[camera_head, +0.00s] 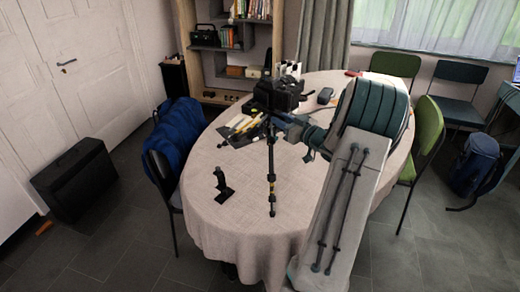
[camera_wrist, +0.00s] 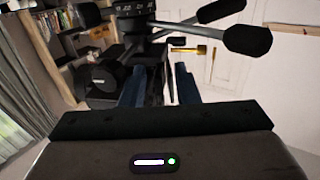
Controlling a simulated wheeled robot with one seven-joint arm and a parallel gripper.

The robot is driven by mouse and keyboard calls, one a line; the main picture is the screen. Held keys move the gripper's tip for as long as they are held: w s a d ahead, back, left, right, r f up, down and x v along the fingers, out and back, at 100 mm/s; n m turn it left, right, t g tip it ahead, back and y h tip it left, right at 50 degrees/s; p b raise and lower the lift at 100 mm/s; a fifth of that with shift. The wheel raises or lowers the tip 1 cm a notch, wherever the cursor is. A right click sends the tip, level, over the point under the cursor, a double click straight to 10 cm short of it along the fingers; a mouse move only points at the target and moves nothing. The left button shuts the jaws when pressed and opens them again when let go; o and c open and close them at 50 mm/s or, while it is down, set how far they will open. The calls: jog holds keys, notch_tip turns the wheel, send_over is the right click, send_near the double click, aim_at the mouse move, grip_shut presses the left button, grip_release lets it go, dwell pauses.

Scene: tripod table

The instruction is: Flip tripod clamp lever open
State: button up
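The black tripod (camera_head: 271,180) stands on the round table, its leg reaching down to the cloth. Its head (camera_wrist: 135,12) fills the top of the wrist view, with a scale ring and black-knobbed handles (camera_wrist: 248,40). A small gold-coloured lever-like part (camera_wrist: 188,49) shows just below the handles. I cannot tell for sure which part is the clamp lever. My gripper (camera_wrist: 158,75) has its two dark blue fingers apart, with a gap between them, just below the tripod head. I see nothing held. In the head view, dark bulk at the tripod's top hides the fingertips.
The table (camera_head: 225,205) has a pale cloth. A small black stand-like object (camera_head: 222,185) is at its front left. Papers and tools (camera_head: 242,128) lie left of the tripod. A blue-draped chair (camera_head: 178,135) and green chairs (camera_head: 428,130) surround it. A black case (camera_head: 75,180) stands on the floor.

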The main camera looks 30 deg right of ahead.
jog(key=h, duration=0.1)
jog(key=m+h+b, duration=0.1)
jog(key=shift+a+f+m+h+b, duration=0.15)
jog(key=shift+a+m+h+b, duration=0.15)
jog(key=shift+a, duration=0.1)
jog(key=shift+w+a+m+g+h+b, duration=0.1)
jog(key=shift+a+m+h+b, duration=0.25)
jog(key=shift+m+h, duration=0.45)
jog(key=shift+s+a+m+g+h+b, duration=0.1)
jog(key=shift+a+m+h+b, duration=0.25)
jog(key=shift+h, duration=0.7)
jog(key=shift+w+a+m+g+h+b, duration=0.1)
jog(key=shift+a+m+h+b, duration=0.2)
jog(key=shift+m+h, duration=0.5)
jog(key=b+v, duration=0.2)
jog(key=v, duration=1.1)
jog(key=s+a+n+g+y+p, duration=0.1)
jog(key=s+a+g+y+p, duration=0.1)
jog(key=a+g, duration=0.8)
jog(key=shift+s+a+f+n+p, duration=0.35)
jog(key=shift+s+a+p, duration=0.65)
jog(key=shift+a, duration=3.9)
jog(key=shift+w, duration=0.1)
